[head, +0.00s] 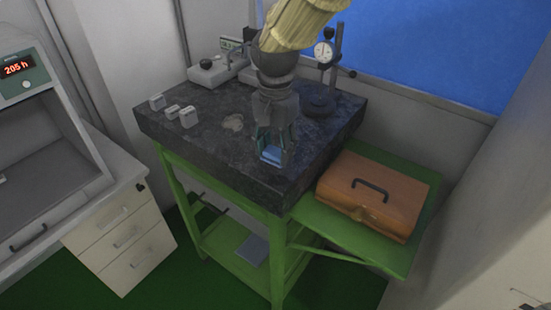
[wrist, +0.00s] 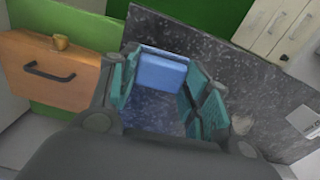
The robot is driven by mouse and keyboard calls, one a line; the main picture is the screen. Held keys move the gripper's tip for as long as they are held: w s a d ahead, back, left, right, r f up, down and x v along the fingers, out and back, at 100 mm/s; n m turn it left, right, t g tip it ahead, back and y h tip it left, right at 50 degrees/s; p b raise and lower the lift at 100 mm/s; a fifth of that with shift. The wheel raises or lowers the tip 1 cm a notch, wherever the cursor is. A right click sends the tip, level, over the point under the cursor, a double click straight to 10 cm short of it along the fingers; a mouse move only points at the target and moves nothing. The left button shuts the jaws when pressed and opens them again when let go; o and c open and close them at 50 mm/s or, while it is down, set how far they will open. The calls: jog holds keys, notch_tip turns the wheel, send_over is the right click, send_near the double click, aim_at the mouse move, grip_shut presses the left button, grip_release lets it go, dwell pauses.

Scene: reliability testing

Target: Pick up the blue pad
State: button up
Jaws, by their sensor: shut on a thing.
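The blue pad (wrist: 158,70) is a small light-blue block between the two teal finger pads of my gripper (wrist: 157,88) in the wrist view. In the head view my gripper (head: 273,148) points down over the front part of the dark stone slab (head: 200,135), and the blue pad (head: 272,155) shows between its fingertips. The fingers are shut on the pad. Whether the pad touches the slab or is a little above it, I cannot tell.
An orange case (head: 350,200) with a black handle lies on the green side shelf at right. Small grey blocks (head: 172,111) and a dial gauge stand (head: 326,65) stand on the slab. A drawer cabinet (head: 120,235) is at left. The slab's front left is clear.

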jog(key=s+a+r+b, duration=0.1)
jog(key=s+a+b, duration=0.1)
jog(key=s, duration=1.3)
jog(key=shift+s+a+r, duration=0.25)
jog(key=shift+s+a, duration=0.1)
jog(key=shift+a, duration=0.35)
jog(key=shift+o, duration=0.6)
jog(key=shift+w+f, duration=0.1)
jog(key=shift+c, duration=0.5)
